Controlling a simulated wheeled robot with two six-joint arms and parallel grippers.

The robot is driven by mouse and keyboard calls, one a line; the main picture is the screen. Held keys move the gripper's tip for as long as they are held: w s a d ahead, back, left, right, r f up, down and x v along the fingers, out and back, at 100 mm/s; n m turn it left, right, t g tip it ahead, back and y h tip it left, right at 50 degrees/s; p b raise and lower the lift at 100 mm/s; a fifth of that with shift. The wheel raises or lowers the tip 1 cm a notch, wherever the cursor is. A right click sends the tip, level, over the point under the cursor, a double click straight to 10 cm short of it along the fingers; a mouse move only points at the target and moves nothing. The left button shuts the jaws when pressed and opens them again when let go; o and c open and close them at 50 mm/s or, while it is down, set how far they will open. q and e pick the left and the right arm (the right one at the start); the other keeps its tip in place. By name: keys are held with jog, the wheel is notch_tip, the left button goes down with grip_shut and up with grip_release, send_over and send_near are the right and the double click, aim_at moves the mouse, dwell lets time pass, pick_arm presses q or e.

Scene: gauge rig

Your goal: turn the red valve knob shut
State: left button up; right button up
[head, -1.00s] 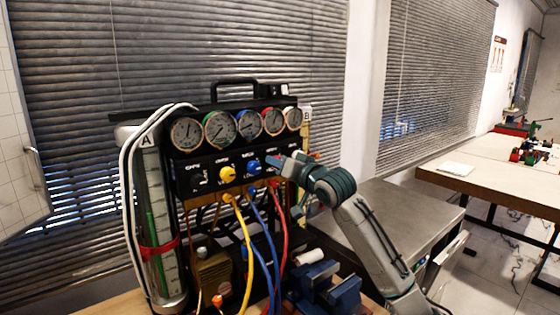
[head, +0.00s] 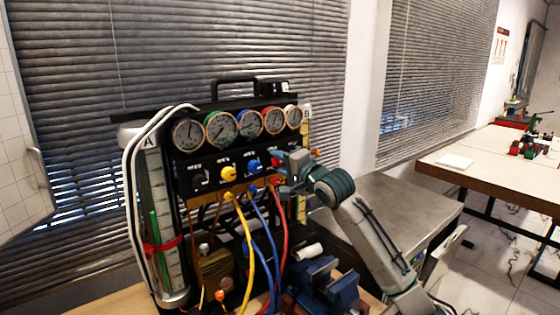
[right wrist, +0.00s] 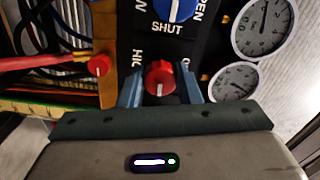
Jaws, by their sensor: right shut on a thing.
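The red valve knob (right wrist: 160,77) shows in the right wrist view between the two fingers of my right gripper (right wrist: 161,92). The fingers are shut on the knob, one at each side. A white mark shows on the knob's face, at the edge nearer my gripper. In the head view my right gripper (head: 284,167) is at the right end of the knob row and hides most of the red knob. My left gripper is in neither view.
The black gauge panel (head: 215,158) carries several round gauges, a yellow knob (head: 228,173) and a blue knob (head: 253,166). Yellow, blue and red hoses hang below. A blue vise (head: 325,285) stands under my right arm. A grey table (head: 400,205) lies to the right.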

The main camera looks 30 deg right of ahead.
jog(key=shift+m, duration=0.5)
jog(key=o, duration=1)
jog(key=shift+c, duration=0.2)
jog(key=shift+s+f, duration=0.15)
jog(key=shift+s, duration=0.25)
jog(key=s+b, duration=0.6)
jog(key=s, duration=0.4)
jog(key=shift+d, duration=0.4)
